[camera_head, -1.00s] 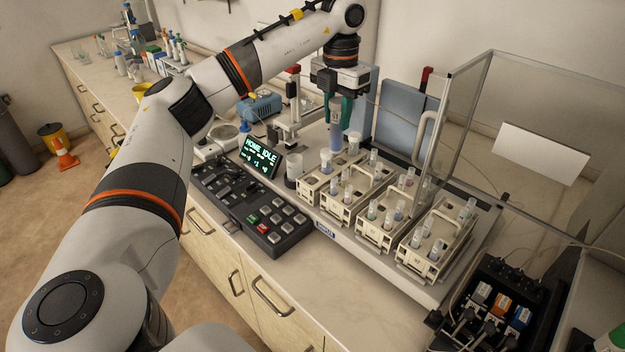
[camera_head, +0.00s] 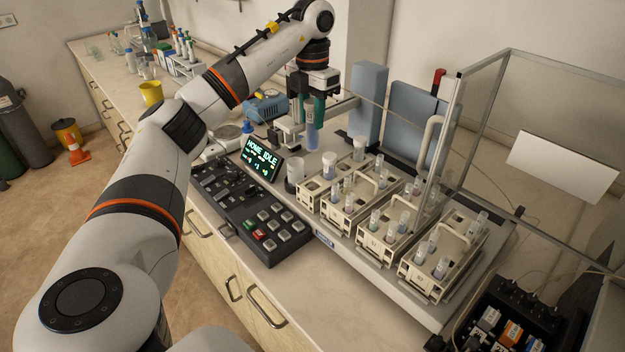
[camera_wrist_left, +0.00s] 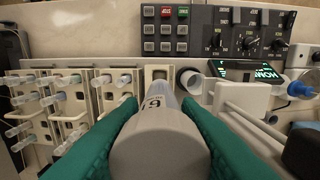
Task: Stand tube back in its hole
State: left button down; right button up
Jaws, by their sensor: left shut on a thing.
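My left gripper (camera_head: 312,112) is shut on a capped tube (camera_head: 313,136) with bluish liquid and holds it upright in the air, behind and left of the racks. In the left wrist view the tube's pale cap (camera_wrist_left: 160,145) lies between the green fingers, with a printed mark on its side. The leftmost rack (camera_head: 309,201) stands below and to the right of the tube, with open holes at its front. Which hole is the tube's own I cannot tell. My right gripper does not show.
Several more racks (camera_head: 414,281) with tubes stand in a row to the right. A control panel (camera_head: 240,205) with a lit display (camera_head: 262,159) is at left. A clear screen (camera_head: 505,130) rises at right.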

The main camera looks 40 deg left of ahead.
aim_at(312, 149)
pick_arm(q)
notch_tip(312, 149, down, 5)
jog(key=shift+d+r+b, duration=0.1)
jog(key=shift+b, duration=0.45)
notch_tip(312, 149, down, 7)
jog(key=shift+r+p, duration=0.1)
jog(key=shift+p, duration=0.4)
jog(key=shift+f+p, duration=0.45)
jog(key=shift+f, duration=1.85)
jog(key=shift+f, duration=0.1)
jog(key=c, duration=1.1)
grip_release()
jog(key=shift+o, duration=0.2)
